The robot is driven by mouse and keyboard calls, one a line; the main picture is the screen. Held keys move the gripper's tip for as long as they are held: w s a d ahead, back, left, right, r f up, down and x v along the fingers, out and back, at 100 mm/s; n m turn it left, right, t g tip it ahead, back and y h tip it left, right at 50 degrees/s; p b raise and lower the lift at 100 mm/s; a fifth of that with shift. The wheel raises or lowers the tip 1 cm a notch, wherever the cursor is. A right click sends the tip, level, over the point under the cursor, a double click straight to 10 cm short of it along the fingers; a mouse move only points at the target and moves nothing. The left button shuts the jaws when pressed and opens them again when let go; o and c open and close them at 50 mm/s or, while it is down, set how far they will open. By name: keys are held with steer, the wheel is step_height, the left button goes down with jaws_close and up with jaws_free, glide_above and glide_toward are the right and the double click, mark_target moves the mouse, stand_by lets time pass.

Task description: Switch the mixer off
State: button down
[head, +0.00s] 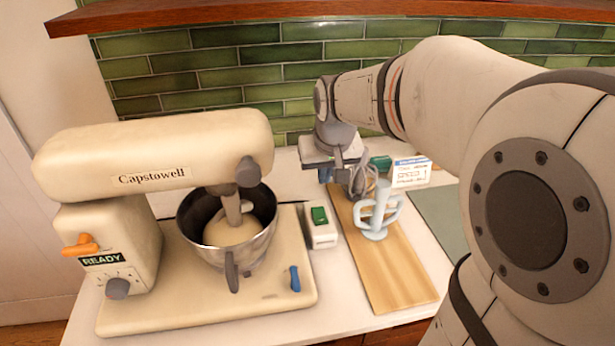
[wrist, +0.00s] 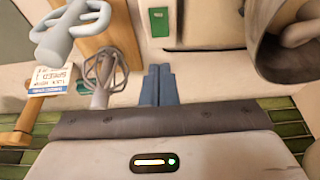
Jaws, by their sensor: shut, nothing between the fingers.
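The cream mixer (head: 150,150), marked Capstowell, stands at the left with its head level over a metal bowl (head: 240,252) of pale dough. Its base has a READY label (head: 101,259), an orange lever (head: 80,245), a grey knob (head: 118,288) and a blue lever (head: 295,279). A small white box with a green switch (head: 319,215) stands just right of the mixer; the switch also shows in the wrist view (wrist: 159,22). My gripper (head: 326,174) is behind the box, near the tiled wall. Its blue fingers (wrist: 158,82) are shut and empty, apart from the switch.
A wooden board (head: 390,272) right of the box holds a wire whisk (head: 363,178) and a pale blue beater (head: 378,212). A printed card (head: 411,171) stands behind them, and a grey-green mat (head: 440,215) lies at right. A wooden shelf (head: 330,10) runs above.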

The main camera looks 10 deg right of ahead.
glide_toward(320, 209)
steer(key=p+x, duration=0.1)
steer(key=x, duration=0.4)
steer(key=shift+w+a, duration=0.1)
steer(key=shift+a, duration=0.05)
steer(key=shift+x, duration=0.8)
